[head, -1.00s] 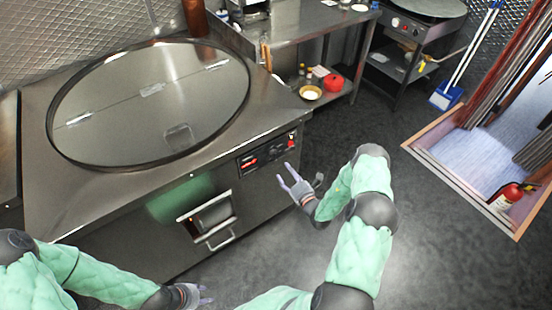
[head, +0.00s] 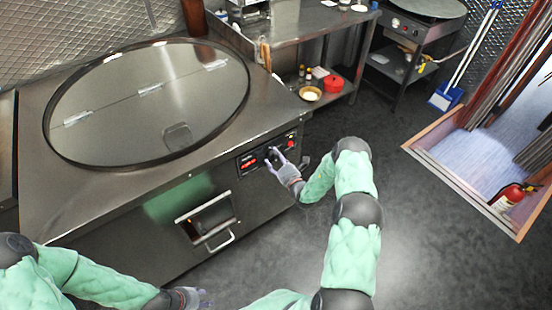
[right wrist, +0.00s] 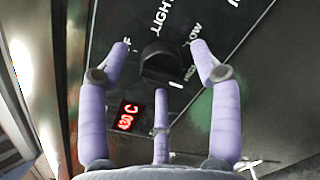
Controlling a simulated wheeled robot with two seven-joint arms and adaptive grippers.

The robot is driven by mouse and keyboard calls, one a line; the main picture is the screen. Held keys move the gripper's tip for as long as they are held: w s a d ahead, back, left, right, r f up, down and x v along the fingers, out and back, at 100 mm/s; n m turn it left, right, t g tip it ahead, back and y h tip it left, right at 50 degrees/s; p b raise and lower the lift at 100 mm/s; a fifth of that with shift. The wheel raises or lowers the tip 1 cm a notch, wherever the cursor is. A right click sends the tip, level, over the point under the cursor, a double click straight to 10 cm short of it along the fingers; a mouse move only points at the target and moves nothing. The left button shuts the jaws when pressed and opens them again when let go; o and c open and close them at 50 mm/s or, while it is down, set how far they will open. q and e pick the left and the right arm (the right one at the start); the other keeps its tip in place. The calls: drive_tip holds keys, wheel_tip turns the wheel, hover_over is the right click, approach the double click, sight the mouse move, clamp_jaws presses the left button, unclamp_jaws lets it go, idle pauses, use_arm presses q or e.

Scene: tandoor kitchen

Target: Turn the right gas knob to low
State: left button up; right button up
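The black gas knob (right wrist: 162,66) sits on the dark control panel in the right wrist view, with white lettering around it, including "LIGHT" and what looks like "LOW". A short white mark shows at its lower right edge. My right gripper (right wrist: 160,48) is open, with one purple finger on each side of the knob and gaps showing between. In the head view my right gripper (head: 272,157) is at the control panel (head: 250,163) on the counter's front and partly covers it. My left gripper (head: 201,298) is low at the bottom edge, away from the panel; its fingers are partly hidden.
A red display (right wrist: 128,117) reading about 430 C is beside the knob. The steel counter (head: 245,125) has a large round lid (head: 150,100). A handled opening (head: 207,220) is below the panel. Open floor (head: 420,230) lies to the right.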

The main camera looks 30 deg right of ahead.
drive_tip(key=c, duration=1)
drive_tip(key=shift+r+n, duration=0.1)
drive_tip(key=shift+n, duration=0.3)
drive_tip(key=n, duration=0.5)
drive_tip(key=shift+w+d+r+n+t+b, duration=0.1)
drive_tip(key=shift+w+d+n+t+b, duration=0.05)
drive_tip(key=shift+n+t+b, duration=0.2)
drive_tip(key=n+y, duration=0.1)
drive_tip(key=n, duration=0.4)
drive_tip(key=shift+n, duration=0.35)
drive_tip(key=shift+r, duration=0.1)
drive_tip(key=o, duration=1.2)
drive_tip(key=shift+a, duration=0.2)
drive_tip(key=shift+f, duration=0.25)
